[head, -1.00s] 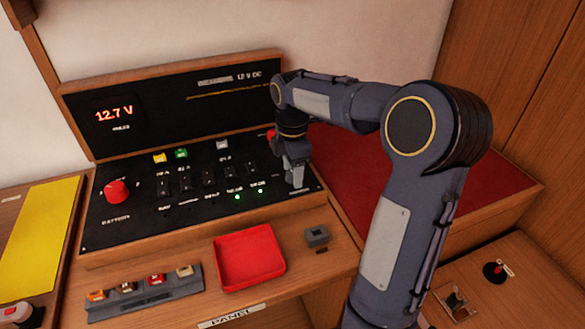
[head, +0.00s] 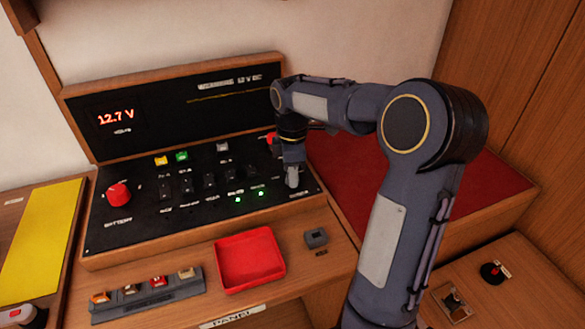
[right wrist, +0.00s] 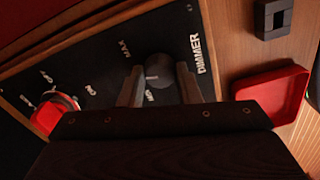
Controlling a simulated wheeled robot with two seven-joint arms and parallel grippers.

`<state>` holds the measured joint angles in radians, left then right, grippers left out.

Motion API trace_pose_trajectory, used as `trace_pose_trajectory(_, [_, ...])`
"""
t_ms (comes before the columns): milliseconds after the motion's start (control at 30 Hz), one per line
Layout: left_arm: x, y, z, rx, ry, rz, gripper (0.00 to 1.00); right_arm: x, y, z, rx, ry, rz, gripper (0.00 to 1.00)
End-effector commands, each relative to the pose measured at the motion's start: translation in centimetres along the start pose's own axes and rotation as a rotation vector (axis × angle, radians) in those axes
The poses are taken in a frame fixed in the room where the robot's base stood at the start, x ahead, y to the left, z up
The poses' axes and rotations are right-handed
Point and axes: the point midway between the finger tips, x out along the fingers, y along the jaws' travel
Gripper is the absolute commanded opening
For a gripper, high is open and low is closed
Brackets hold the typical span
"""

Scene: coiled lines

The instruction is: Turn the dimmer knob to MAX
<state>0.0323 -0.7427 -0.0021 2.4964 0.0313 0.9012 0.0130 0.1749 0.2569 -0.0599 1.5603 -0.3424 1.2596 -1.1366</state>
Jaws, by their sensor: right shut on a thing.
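The dimmer knob (right wrist: 159,71) is a small dark round knob on the black panel, beside the white DIMMER label. The MAX mark (right wrist: 125,48) is to its upper left in the right wrist view, and the MIN mark (right wrist: 149,96) is just below it. My right gripper (right wrist: 160,82) is shut on the knob, one finger on each side. The knob's pointer is too dark to read. In the head view my right gripper (head: 292,174) is down at the panel's right end and hides the knob. My left gripper is not in view.
A red switch knob (right wrist: 55,112) with ON and OFF marks sits near the gripper. The panel (head: 140,222) also carries a red battery knob (head: 118,194) and several rocker switches. A red tray (head: 250,262) and a small grey block (head: 316,238) lie in front.

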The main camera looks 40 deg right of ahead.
Motion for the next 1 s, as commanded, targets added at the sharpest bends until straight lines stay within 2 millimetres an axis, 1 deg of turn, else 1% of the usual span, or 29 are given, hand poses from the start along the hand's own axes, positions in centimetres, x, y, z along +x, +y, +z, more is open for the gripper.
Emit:
trace_pose_trajectory(33, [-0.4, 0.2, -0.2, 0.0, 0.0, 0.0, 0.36, -0.3, 0.0, -0.1, 0.042, 0.001, 0.0, 0.07])
trace_pose_trajectory(300, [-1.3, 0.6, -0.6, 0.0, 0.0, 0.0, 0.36, -0.2, 0.0, -0.1, 0.3, 0.002, 0.0, 0.07])
trace_pose_trajectory(1000, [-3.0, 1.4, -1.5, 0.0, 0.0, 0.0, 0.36, -0.2, 0.0, -0.1, 0.965, 0.002, 0.001, 0.07])
